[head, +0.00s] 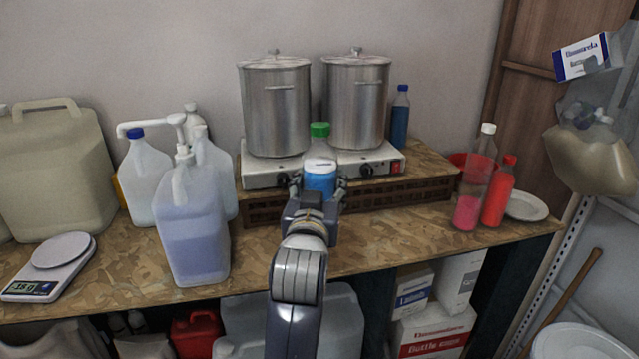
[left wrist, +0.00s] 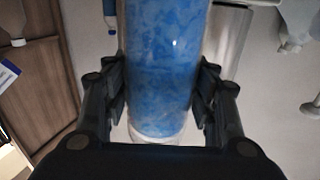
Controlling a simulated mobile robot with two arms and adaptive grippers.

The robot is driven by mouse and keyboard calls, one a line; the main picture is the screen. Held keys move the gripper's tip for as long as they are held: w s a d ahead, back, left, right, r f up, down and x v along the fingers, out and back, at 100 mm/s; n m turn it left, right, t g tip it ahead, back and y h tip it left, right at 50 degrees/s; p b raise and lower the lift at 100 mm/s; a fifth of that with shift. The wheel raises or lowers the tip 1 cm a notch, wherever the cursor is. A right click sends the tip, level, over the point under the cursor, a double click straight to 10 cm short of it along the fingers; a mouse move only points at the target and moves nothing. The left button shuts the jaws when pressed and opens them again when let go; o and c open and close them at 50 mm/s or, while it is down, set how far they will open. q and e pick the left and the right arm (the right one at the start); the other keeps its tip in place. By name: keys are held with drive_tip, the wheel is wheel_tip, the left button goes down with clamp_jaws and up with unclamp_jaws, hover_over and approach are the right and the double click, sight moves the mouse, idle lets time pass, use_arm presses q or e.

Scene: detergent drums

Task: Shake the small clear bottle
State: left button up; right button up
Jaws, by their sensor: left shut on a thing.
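The small clear bottle (head: 319,150) has a green cap and blue contents, and stands upright in the head view. My left gripper (head: 318,190) is shut around its lower body, in front of the two pots. In the left wrist view the bottle (left wrist: 165,70) fills the middle between the two fingers of the left gripper (left wrist: 162,100), its blue contents filling most of the visible part. I cannot tell whether its base is clear of the surface. My right gripper is out of view.
Two steel pots (head: 277,105) stand on a hot plate (head: 265,177) on a raised shelf behind the bottle. Jugs (head: 193,235) and a scale (head: 47,285) stand at left. Red-filled bottles (head: 498,195) and a blue bottle (head: 400,118) stand at right. The worktop (head: 395,245) is partly bare.

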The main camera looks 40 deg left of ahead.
sight(314, 178)
use_arm(q)
wheel_tip(314, 178, down, 4)
drive_tip(key=shift+s+a+r, duration=0.2)
drive_tip(key=shift+r, duration=0.15)
wheel_tip(314, 178, up, 7)
drive_tip(key=shift+f, duration=0.15)
wheel_tip(314, 178, down, 7)
drive_tip(key=shift+f, duration=0.2)
wheel_tip(314, 178, up, 7)
drive_tip(key=shift+r, duration=0.15)
wheel_tip(314, 178, down, 7)
drive_tip(key=shift+f, duration=0.1)
